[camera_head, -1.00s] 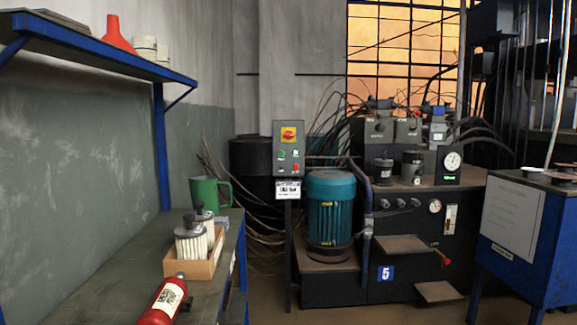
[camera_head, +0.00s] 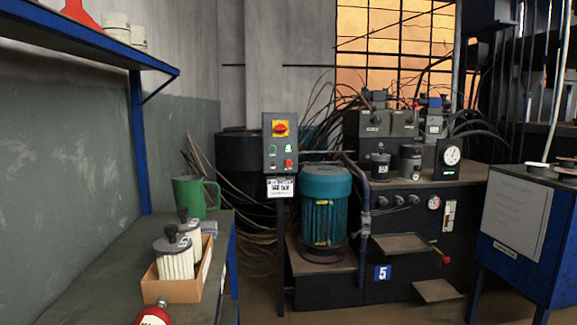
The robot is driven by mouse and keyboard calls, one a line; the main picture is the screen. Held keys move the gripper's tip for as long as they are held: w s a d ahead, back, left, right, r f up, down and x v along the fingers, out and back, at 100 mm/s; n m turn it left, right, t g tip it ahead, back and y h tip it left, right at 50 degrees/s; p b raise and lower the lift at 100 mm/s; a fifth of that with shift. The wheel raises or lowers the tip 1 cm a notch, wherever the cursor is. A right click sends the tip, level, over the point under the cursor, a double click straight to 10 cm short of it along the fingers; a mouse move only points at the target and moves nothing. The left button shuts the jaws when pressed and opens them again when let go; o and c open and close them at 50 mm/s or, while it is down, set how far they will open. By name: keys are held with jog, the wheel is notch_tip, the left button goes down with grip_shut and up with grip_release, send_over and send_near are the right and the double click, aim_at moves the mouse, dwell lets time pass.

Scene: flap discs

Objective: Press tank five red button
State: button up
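A grey control box (camera_head: 280,143) stands on a dark post in the middle of the head view. It has a red rotary switch on a yellow plate (camera_head: 280,128) at the top and green buttons on its left side. A red button (camera_head: 289,163) sits at its lower right. A white label plate (camera_head: 280,187) hangs under the box; its text is too small to read. To the right is the dark tank (camera_head: 408,275) with a blue plate reading 5 (camera_head: 382,273). My gripper is not in view.
A workbench (camera_head: 110,285) at left carries a cardboard box (camera_head: 178,288) of filters, a green mug (camera_head: 190,197) and a red bottle (camera_head: 153,316). A blue motor (camera_head: 326,208) stands right of the post. A blue cabinet (camera_head: 522,235) stands at right. Some floor shows between.

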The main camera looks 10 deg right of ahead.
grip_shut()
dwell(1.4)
